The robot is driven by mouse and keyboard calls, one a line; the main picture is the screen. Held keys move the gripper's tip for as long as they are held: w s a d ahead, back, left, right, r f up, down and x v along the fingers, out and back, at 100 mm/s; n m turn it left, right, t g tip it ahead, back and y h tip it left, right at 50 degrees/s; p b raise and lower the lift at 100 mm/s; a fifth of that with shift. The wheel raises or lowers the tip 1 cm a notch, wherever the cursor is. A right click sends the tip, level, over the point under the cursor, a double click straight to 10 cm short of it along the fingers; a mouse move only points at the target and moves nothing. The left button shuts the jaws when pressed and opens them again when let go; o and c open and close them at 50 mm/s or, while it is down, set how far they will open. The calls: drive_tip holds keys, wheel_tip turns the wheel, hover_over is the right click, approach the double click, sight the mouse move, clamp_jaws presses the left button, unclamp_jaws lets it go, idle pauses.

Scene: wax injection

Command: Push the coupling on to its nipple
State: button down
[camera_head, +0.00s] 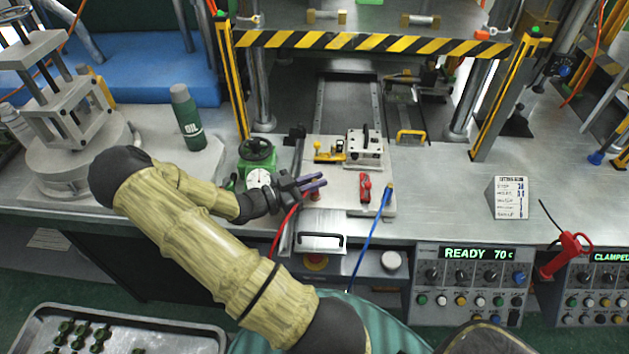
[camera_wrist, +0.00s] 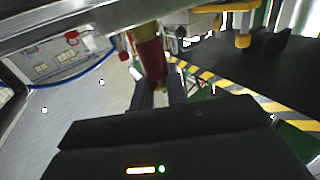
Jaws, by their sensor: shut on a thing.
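My gripper (camera_head: 312,184) is at the front left of the mould plate in the head view, its dark fingers pointing right. In the wrist view my gripper (camera_wrist: 160,93) is shut on a red coupling (camera_wrist: 150,58) with a brass-coloured end. A little of the red coupling (camera_head: 315,196) also shows by the fingertips in the head view. A red hose (camera_head: 284,228) hangs below it over the bench edge. The coupling's other end reaches up close to a metal edge in the wrist view. The nipple is hidden, so I cannot tell whether the coupling touches it.
A red clamp (camera_head: 364,188) lies on the plate (camera_head: 345,207). A green valve with a gauge (camera_head: 257,160) stands close left of my gripper.

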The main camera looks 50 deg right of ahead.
drive_tip(key=c, duration=1.3)
unclamp_jaws()
drive_tip(key=shift+f, duration=0.1)
drive_tip(key=shift+a, duration=0.1)
drive_tip(key=shift+w+a+f, duration=0.1)
drive_tip(key=shift+a, duration=0.15)
drive_tip(key=b+v, duration=0.3)
drive_tip(key=v, duration=1.3)
drive_tip(key=shift+w+a, duration=0.2)
drive_tip(key=shift+a, duration=0.1)
drive_tip(key=shift+r, duration=0.25)
